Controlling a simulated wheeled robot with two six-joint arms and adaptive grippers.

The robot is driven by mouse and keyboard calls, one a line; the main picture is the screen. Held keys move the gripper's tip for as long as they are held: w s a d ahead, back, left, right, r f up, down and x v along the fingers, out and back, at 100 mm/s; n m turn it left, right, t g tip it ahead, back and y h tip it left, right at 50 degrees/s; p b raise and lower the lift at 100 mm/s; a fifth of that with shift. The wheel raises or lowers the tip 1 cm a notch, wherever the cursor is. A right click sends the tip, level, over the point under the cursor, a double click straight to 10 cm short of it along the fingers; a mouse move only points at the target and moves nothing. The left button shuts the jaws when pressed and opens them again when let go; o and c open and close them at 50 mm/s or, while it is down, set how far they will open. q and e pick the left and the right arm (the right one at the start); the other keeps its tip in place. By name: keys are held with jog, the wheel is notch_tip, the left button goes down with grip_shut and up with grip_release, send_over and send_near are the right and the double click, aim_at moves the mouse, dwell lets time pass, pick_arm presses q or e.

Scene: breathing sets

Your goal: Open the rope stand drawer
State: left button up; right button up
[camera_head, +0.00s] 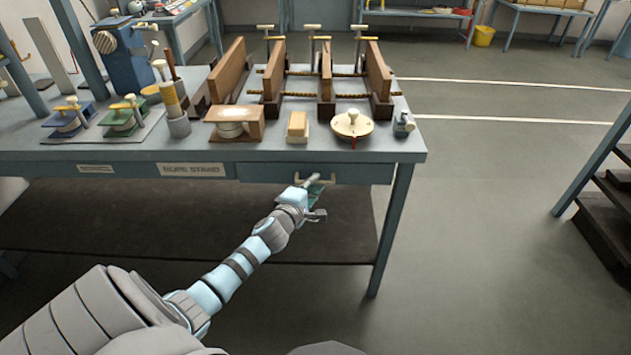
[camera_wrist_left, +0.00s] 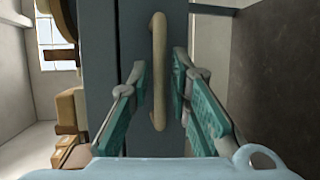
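The drawer (camera_head: 362,173) is a blue-grey front under the bench top, right of a label reading ROPE STAND (camera_head: 193,170). It looks flush with the bench edge, so shut. Its pale bar handle (camera_wrist_left: 157,75) runs up the middle of the left wrist view, against the drawer front. My left gripper (camera_head: 312,182) is in front of the drawer at the handle. In the left wrist view its teal fingers (camera_wrist_left: 160,85) are spread, one on each side of the handle, with gaps between. Contact is not visible. My right gripper is not in view.
The bench top (camera_head: 405,145) carries a wooden rope stand (camera_head: 327,85), a round pale-topped piece (camera_head: 352,124), a small block (camera_head: 297,127) and clamps. A bench leg (camera_head: 390,230) stands right of my gripper. Open floor (camera_head: 480,240) lies right; dark steps (camera_head: 610,210) stand farther right.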

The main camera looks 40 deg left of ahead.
pick_arm(q)
jog(key=shift+x, duration=0.8)
grip_shut()
